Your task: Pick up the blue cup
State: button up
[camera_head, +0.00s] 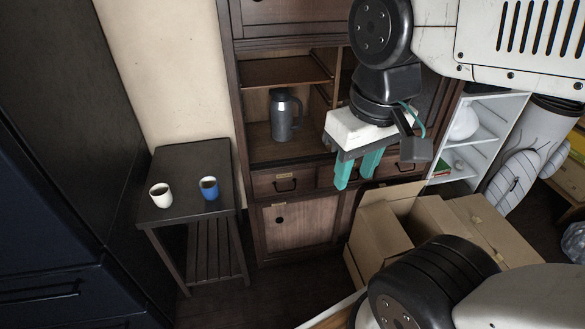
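The blue cup (211,192) stands upright on a small dark side table (190,158), near its right edge. My gripper (357,174) has teal fingers pointing down. It is to the right of the table and apart from both cups, in front of the wooden cabinet in this view. The fingers are spread with a gap between them, and nothing shows between them.
A wooden cabinet (301,223) stands right of the table, with a grey jug (283,115) on its shelf. Open cardboard boxes (383,228) sit on the floor below my gripper. A white shelf (490,128) stands further right. A dark tall cupboard (50,190) fills the left.

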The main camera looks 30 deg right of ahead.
aim_at(210, 190)
jog(key=k, duration=0.5)
jog(key=u, duration=2.05)
jog(key=i, duration=1.45)
jog(key=z, duration=2.05)
